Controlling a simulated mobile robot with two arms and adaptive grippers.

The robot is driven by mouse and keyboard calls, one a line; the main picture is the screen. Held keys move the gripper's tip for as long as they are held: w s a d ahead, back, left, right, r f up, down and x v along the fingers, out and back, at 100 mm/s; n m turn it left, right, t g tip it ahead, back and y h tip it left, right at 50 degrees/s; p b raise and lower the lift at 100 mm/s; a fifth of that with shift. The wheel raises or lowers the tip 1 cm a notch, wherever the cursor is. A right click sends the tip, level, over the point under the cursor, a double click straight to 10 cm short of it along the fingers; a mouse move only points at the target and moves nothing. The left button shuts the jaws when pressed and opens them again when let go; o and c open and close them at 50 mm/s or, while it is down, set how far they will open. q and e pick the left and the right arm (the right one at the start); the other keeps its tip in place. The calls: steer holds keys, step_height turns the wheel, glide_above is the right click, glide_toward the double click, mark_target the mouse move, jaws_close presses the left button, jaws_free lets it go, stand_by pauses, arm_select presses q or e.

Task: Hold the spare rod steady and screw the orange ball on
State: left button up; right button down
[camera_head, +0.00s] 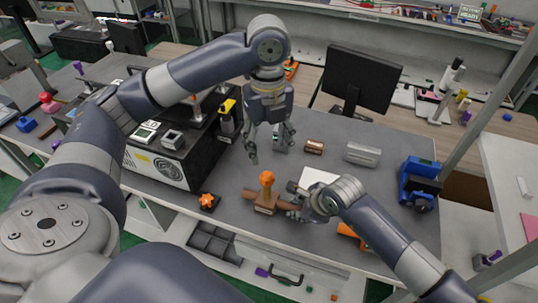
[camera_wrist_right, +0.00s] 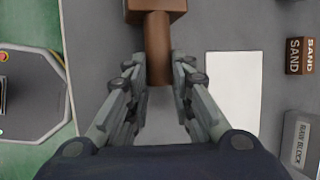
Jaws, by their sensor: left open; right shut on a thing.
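The orange ball (camera_head: 267,177) sits at the top of an upright orange-brown stem on a labelled brown block (camera_head: 265,210) near the table's front edge. A brown rod (camera_wrist_right: 158,48) sticks out sideways from this block, and I take it to be the spare rod. My right gripper (camera_wrist_right: 158,80) is shut on the rod, with a finger on each side. In the head view the right hand comes in from the right. My left gripper (camera_head: 271,150) is open and empty, pointing down behind the ball and apart from it. Whether the ball is screwed tight cannot be told.
An orange knob on a dark base (camera_head: 207,201) stands left of the block. A black box machine (camera_head: 172,160) is further left. A white sheet (camera_wrist_right: 233,95) lies right of the rod. A sand block (camera_head: 315,146), a grey raw block (camera_head: 362,154) and a blue device (camera_head: 417,180) stand right.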

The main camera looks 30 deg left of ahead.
stand_by(0.3)
steer(key=c, duration=1.3)
jaws_free()
steer(key=shift+r, duration=0.1)
